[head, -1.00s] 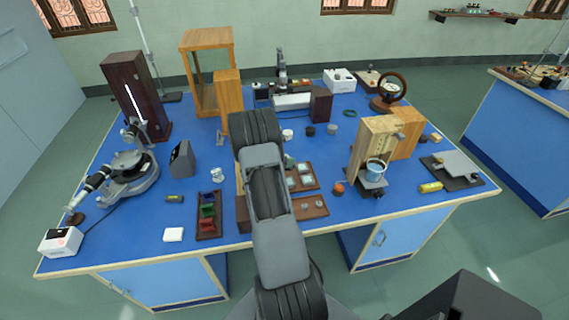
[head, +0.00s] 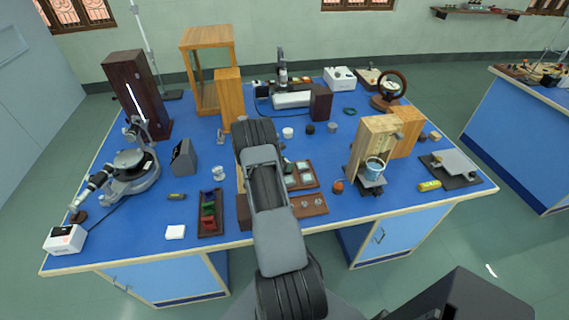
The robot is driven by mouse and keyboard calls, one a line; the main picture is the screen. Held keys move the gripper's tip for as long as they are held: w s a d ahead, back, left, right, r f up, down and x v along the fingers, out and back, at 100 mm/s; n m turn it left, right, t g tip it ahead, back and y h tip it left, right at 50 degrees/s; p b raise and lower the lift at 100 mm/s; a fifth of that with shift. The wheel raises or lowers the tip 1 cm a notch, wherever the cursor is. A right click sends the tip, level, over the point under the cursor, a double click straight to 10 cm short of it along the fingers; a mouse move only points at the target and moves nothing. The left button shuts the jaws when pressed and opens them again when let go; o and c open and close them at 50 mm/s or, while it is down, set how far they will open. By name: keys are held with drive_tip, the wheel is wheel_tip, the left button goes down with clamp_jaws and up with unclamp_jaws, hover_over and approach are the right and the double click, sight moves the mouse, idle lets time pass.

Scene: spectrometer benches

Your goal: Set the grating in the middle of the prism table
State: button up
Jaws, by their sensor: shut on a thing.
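The spectrometer (head: 143,184) stands at the left of the blue bench. Its prism table appears as a dark round disc (head: 130,160) over the grey base, and I see nothing standing on it. The telescope (head: 95,184) points to the front left. The collimator (head: 135,130) sits at the back, toward the tall dark lamp housing with a bright slit (head: 137,95). I cannot make out the grating in this view. My gripper is hidden behind my own arm, which rises through the middle of the picture, right of the spectrometer.
Right of the spectrometer stand a grey wedge-shaped box (head: 183,157), a small white-topped piece (head: 218,172) and a rack with coloured slots (head: 210,222). A white pad (head: 175,232) lies near the front edge. A white box (head: 65,239) sits at the front left corner.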

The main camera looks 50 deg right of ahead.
drive_tip(key=shift+f, duration=0.2)
drive_tip(key=o, duration=0.9)
drive_tip(key=shift+o, duration=0.2)
drive_tip(key=shift+r, duration=0.2)
